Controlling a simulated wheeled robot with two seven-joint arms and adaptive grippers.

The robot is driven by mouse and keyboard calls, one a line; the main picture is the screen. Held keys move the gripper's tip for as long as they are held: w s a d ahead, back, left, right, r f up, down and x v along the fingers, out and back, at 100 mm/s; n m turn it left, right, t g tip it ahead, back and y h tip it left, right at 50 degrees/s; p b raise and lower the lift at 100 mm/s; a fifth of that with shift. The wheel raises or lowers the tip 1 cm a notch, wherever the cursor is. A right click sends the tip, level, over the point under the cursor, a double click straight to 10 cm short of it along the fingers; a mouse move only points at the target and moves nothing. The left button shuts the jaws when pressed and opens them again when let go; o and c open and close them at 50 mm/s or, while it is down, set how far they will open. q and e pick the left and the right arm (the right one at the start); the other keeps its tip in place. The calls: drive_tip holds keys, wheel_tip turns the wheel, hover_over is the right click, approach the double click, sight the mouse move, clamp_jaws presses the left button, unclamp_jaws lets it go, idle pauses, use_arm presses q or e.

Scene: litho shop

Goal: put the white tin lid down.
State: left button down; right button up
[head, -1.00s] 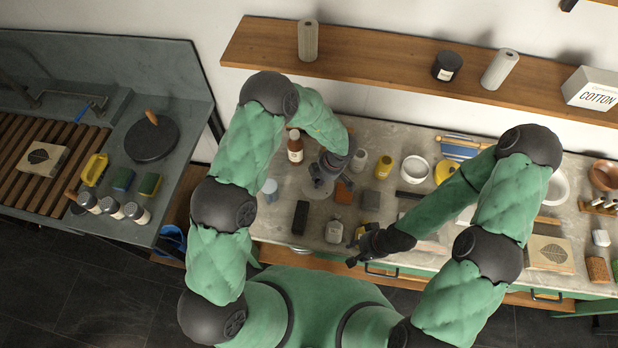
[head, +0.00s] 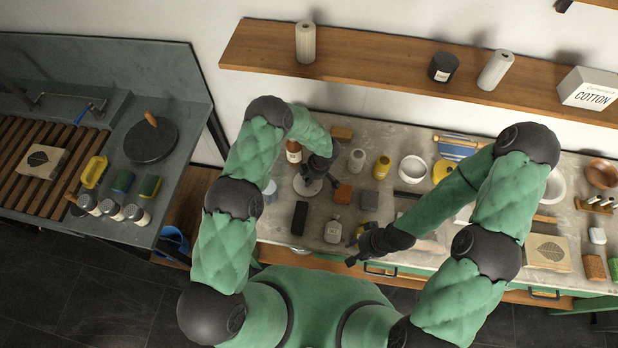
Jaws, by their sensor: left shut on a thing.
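The white tin lid (head: 303,187) is a pale round disc above the left part of the stone worktop, partly covered by my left gripper. My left gripper (head: 318,184) is shut on the lid. I cannot tell whether the lid touches the worktop. A white open round tin (head: 412,170) stands further right on the worktop. My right gripper (head: 353,251) hangs near the worktop's front edge, empty, with its fingers apart.
Close around the lid stand a brown bottle (head: 293,152), an orange block (head: 343,194), a black block (head: 299,218) and a clear bottle (head: 333,231). A grey tin (head: 356,160) and yellow bottle (head: 381,168) stand to the right. A wooden shelf (head: 380,73) runs above.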

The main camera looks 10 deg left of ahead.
sight(317, 184)
use_arm(q)
drive_tip(key=shift+f, duration=0.15)
drive_tip(key=c, duration=1.1)
unclamp_jaws()
drive_tip(key=shift+c, duration=0.2)
drive_tip(key=shift+r, duration=0.25)
drive_tip(key=v, duration=1.2)
drive_tip(key=shift+b, duration=0.35)
